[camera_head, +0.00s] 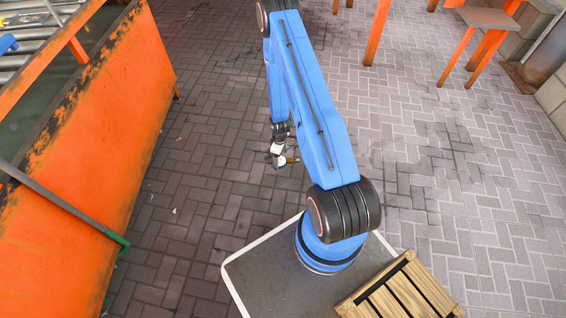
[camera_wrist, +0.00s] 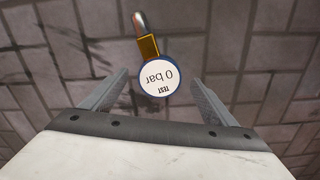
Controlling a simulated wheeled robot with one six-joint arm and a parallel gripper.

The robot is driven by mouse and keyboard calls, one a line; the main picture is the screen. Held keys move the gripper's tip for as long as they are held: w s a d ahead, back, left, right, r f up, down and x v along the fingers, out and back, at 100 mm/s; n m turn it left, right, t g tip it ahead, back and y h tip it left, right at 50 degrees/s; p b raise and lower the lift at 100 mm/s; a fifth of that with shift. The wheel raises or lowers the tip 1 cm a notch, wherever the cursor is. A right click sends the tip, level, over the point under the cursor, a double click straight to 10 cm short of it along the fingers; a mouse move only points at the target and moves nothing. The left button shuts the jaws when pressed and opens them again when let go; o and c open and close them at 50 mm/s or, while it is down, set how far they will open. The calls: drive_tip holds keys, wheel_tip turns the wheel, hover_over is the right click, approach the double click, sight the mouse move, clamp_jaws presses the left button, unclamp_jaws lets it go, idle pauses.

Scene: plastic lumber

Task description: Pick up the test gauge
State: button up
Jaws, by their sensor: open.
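The test gauge (camera_wrist: 158,82) shows in the wrist view as a round white dial with a blue rim, marked "TEST" and "0 bar", upside down in the picture. A brass fitting with a rounded metal end extends from it toward the top of the picture. My gripper (camera_wrist: 160,82) is open, with one finger on each side of the dial and visible gaps between. The exact height gap cannot be told.
A large orange bin (camera_head: 120,110) with worn paint stands at the left, with a long green-tipped bar (camera_head: 70,210) leaning against it. A wooden crate (camera_head: 400,292) is at the bottom right. Orange-legged stands (camera_head: 480,40) are at the back right. The brick paving (camera_head: 215,180) around my gripper is mostly clear.

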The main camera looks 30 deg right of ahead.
drive_tip(key=shift+f, duration=1.2)
drive_tip(key=c, duration=1.4)
